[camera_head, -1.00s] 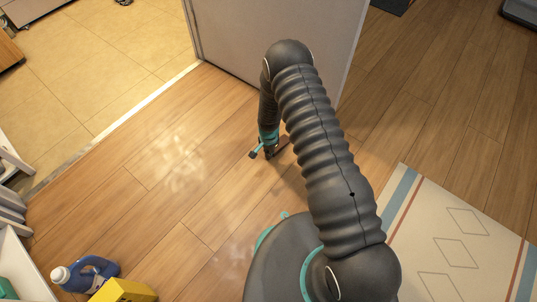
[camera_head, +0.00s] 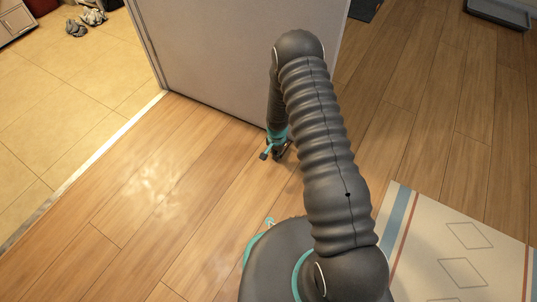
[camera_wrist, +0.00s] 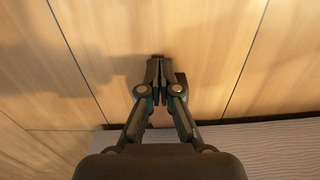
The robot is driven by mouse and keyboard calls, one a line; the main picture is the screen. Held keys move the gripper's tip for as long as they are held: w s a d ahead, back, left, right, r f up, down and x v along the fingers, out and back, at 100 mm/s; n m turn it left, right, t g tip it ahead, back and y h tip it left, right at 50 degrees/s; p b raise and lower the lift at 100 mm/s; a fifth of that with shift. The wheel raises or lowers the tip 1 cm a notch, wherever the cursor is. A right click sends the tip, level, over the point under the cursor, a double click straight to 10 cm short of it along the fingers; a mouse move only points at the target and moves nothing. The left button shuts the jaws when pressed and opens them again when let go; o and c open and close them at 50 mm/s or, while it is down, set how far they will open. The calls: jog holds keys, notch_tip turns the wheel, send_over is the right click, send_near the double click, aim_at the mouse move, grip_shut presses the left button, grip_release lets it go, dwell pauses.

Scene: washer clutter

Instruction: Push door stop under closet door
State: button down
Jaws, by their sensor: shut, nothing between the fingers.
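The grey closet door (camera_head: 225,65) stands upright and open across the wooden floor in the head view. My gripper (camera_head: 277,152) is low at the floor close to the door's bottom edge. In the wrist view my gripper (camera_wrist: 158,62) is shut, its fingertips together. A ribbed grey surface, probably the door (camera_wrist: 265,140), crosses the lower wrist view.
A pale threshold strip (camera_head: 100,157) separates the wood from the tiled floor (camera_head: 60,90) at left. A patterned rug (camera_head: 455,245) is at lower right. Wooden floor left of my gripper is clear.

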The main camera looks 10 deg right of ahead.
aim_at(270, 166)
jog(key=shift+s+a, duration=0.1)
jog(key=shift+a, duration=0.3)
jog(key=s+a, duration=0.2)
jog(key=shift+s+a+r, duration=0.1)
jog(key=shift+s+r, duration=0.25)
jog(key=shift+r, duration=0.05)
notch_tip(270, 166, up, 9)
jog(key=p, duration=0.1)
jog(key=shift+r, duration=0.2)
